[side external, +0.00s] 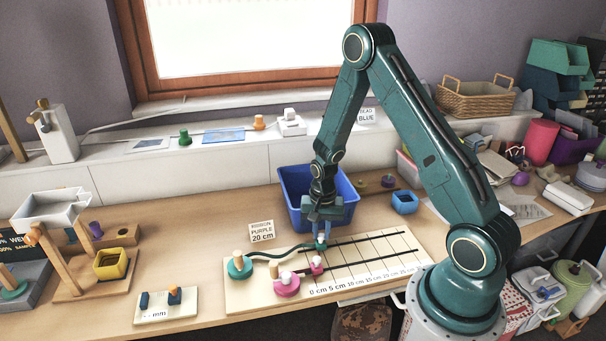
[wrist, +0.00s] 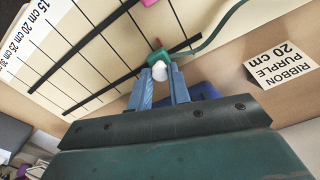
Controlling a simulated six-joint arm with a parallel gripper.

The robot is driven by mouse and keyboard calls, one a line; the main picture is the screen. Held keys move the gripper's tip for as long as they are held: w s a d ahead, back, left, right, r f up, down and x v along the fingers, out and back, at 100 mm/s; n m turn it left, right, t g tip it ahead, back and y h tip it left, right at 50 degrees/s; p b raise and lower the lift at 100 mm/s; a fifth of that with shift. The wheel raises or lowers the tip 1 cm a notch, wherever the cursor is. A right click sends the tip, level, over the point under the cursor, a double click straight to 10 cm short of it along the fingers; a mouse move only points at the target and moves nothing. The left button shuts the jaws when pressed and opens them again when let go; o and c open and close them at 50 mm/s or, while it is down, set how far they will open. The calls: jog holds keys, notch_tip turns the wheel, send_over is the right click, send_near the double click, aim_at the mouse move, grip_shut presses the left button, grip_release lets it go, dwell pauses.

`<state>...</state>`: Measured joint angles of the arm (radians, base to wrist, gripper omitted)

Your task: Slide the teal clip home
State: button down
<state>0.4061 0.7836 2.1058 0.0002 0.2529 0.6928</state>
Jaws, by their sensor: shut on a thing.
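The teal clip (side external: 321,246) sits at the left part of the rear dark slot on the cream measuring board (side external: 240,300). In the wrist view the teal clip (wrist: 157,57) has a pale knob (wrist: 160,73) between my fingertips. My gripper (side external: 321,236) points down from above and is shut on this clip; it also shows in the wrist view (wrist: 161,76). A dark green ribbon (side external: 275,254) runs from the teal spool (side external: 240,267) to the clip. The card (side external: 262,231) behind the board reads "RIBBON PURPLE 20 cm".
A pink clip (side external: 316,265) stands at the front slot beside a pink spool (side external: 286,286). A blue bin (side external: 290,190) stands close behind my gripper. Right of the clip, the rear slot looks clear across the centimetre lines. A small blue box (side external: 405,202) stands behind the board.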

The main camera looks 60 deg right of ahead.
aim_at(307, 251)
jog(key=shift+w+a, duration=1.45)
jog(key=shift+w, duration=0.05)
jog(key=c, duration=1.3)
grip_release()
jog(key=shift+r, duration=0.15)
jog(key=shift+r, duration=0.2)
notch_tip(307, 251, up, 13)
